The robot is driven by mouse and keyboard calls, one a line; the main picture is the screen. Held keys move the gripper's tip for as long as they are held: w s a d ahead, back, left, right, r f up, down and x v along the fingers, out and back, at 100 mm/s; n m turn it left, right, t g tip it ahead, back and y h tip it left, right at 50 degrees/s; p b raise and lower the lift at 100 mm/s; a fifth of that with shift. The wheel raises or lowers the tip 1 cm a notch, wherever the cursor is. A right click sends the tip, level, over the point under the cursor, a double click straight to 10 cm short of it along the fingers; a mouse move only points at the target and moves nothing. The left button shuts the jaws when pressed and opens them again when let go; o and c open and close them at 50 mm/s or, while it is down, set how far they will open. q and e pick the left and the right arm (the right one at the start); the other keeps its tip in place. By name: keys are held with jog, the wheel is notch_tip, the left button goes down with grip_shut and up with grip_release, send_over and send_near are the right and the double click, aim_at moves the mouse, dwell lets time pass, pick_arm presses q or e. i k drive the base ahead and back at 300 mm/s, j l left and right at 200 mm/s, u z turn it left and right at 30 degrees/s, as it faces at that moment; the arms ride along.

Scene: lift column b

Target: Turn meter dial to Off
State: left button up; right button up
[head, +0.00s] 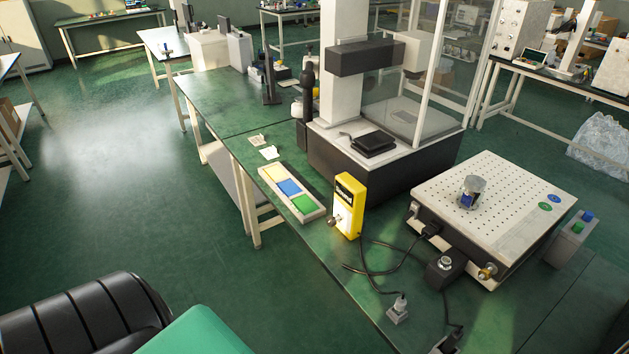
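A yellow box-shaped meter (350,205) stands upright near the front edge of the green-topped bench (335,264). A dark label or display with small markings is at the top of its face. A dark round knob (334,220) sticks out low on the left face and looks like the dial. Its setting is too small to read. Neither of my grippers shows in the head view, so nothing of mine touches the meter.
A tray with yellow, blue and green panels (292,188) lies left of the meter. A large enclosed machine (350,160) stands behind. A white perforated plate box (512,190), black cables (378,272) and a black knob box (445,268) are to the right. The bench front is mostly clear.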

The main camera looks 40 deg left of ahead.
aim_at(332, 220)
jog(key=u, duration=1.05)
